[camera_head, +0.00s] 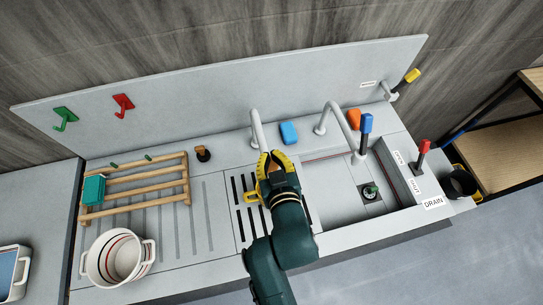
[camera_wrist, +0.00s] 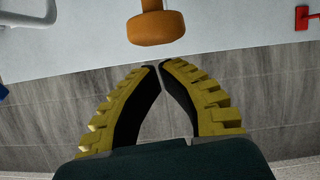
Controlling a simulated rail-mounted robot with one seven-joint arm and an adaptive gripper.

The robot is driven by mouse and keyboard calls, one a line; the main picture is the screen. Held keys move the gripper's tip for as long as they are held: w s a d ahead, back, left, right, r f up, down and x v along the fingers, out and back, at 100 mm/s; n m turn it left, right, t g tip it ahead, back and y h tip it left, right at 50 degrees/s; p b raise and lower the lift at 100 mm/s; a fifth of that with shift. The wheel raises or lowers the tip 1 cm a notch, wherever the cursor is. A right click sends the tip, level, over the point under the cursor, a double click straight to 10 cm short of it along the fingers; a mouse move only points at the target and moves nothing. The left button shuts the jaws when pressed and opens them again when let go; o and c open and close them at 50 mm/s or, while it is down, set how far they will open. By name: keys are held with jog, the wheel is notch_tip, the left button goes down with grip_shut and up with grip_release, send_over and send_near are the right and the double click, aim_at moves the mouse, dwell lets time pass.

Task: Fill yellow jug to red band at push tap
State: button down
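I cannot pick out the yellow jug for certain. A small yellow piece (camera_head: 250,197) shows left of my gripper, low over the drainboard; most of it is hidden by my arm. My gripper (camera_head: 270,156), with yellow fingers, is in front of the left grey spout (camera_head: 257,130) and hides what is under it. In the wrist view its fingertips (camera_wrist: 160,65) nearly meet with nothing between them. An orange-topped knob (camera_head: 203,153) stands on the back ledge, left of that spout; it also shows beyond the fingertips in the wrist view (camera_wrist: 155,28). It may be the push tap.
A wooden rack (camera_head: 140,190) with a teal sponge and a white two-handled pot (camera_head: 117,257) with a red band stand left. The sink (camera_head: 345,215) lies right, with a second spout (camera_head: 338,112), blue lever (camera_head: 366,123) and red lever (camera_head: 423,148). A black bucket (camera_head: 459,184) shows yellow beside it.

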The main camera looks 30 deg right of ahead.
jog(key=shift+f, duration=0.4)
jog(key=shift+f+b, duration=0.55)
jog(key=shift+f, duration=0.4)
dwell(2.0)
jog(key=r+p, duration=0.2)
jog(key=r, duration=0.1)
jog(key=r+p, duration=0.1)
jog(key=p, duration=0.1)
jog(key=shift+w+a+r, duration=0.1)
jog(key=shift+w+r, duration=0.05)
jog(key=shift+w, duration=0.1)
jog(key=b+v, duration=0.2)
jog(key=v, duration=0.8)
